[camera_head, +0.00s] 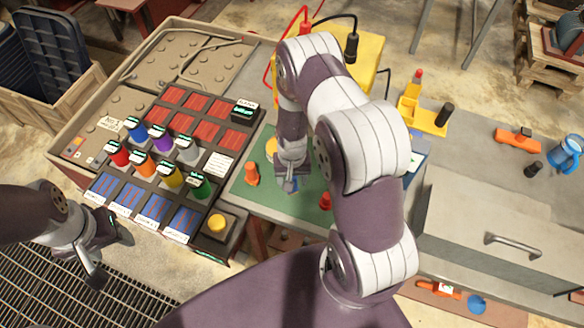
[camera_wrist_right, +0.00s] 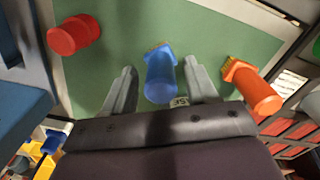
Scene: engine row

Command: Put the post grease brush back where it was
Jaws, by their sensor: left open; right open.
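A blue brush (camera_wrist_right: 160,78) with tan bristles is on the green mat (camera_wrist_right: 112,65), between the open fingers of my right gripper (camera_wrist_right: 160,88), with a gap on each side. An orange brush (camera_wrist_right: 252,86) with yellow bristles is to its right, and a red cylindrical piece (camera_wrist_right: 74,35) to its left. In the head view the orange brush (camera_head: 251,174) and red piece (camera_head: 325,200) stand on either side of my right gripper (camera_head: 288,184), whose wrist mostly hides the blue brush. My left gripper (camera_head: 106,250) is open and empty beside the rack. I cannot tell which brush is the post one.
A dark rack (camera_head: 160,190) with several coloured, capped items and red and blue slots is left of the mat. A yellow button (camera_head: 217,223) is at its front corner. A grey box with a handle (camera_head: 490,225) is on the right. Floor grating (camera_head: 60,290) is at lower left.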

